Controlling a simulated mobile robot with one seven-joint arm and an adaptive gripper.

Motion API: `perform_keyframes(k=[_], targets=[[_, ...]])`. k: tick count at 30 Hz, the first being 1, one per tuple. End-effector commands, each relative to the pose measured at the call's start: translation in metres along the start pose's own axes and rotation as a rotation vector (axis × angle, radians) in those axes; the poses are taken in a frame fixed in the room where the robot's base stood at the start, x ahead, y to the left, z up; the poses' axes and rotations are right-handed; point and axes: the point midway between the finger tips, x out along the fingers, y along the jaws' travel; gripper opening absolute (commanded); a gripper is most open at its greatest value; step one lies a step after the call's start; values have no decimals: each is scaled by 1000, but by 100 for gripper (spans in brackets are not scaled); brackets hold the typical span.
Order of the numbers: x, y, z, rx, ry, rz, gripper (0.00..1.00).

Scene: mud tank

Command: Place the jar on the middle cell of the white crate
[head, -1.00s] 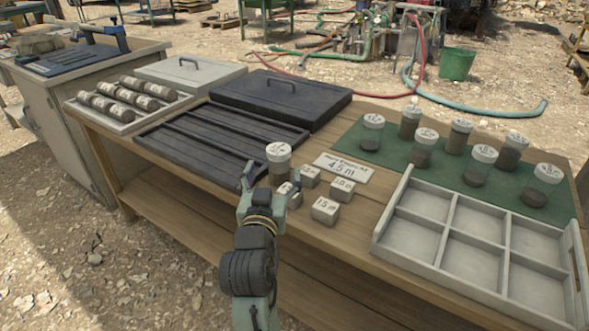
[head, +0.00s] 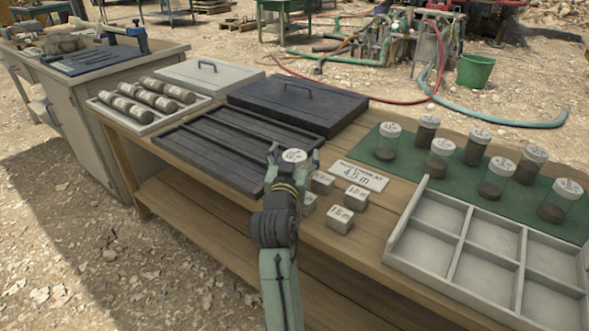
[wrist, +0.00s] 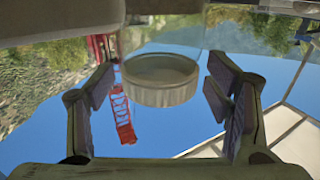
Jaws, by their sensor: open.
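A jar with a white lid (head: 294,156) stands on the wooden table beside the small labelled blocks. My gripper (head: 291,160) is at this jar, with a finger on each side of it; its lower body is hidden behind my gripper. In the wrist view, the lidded jar (wrist: 160,80) is between the spread fingers of my gripper (wrist: 160,104), with gaps visible on both sides. The white crate (head: 453,273) lies at the table's right end, with its visible cells empty; its right side is cut off by the picture edge.
Several other white-lidded jars (head: 440,158) stand on a green mat (head: 405,170) behind the crate. Small labelled blocks (head: 340,219) and a sign card (head: 359,176) lie right of my gripper. A dark ridged tray (head: 215,150) and black lidded case (head: 297,108) are behind left.

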Motion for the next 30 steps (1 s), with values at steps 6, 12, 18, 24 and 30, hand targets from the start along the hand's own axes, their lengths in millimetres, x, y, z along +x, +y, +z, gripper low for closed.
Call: perform_keyframes(k=[6,12,18,24,30], targets=[[0,0,0,0,0,0,62],[0,0,0,0,0,0,48],[0,0,0,0,0,0,35],[0,0,0,0,0,0,22],[0,0,0,0,0,0,8]])
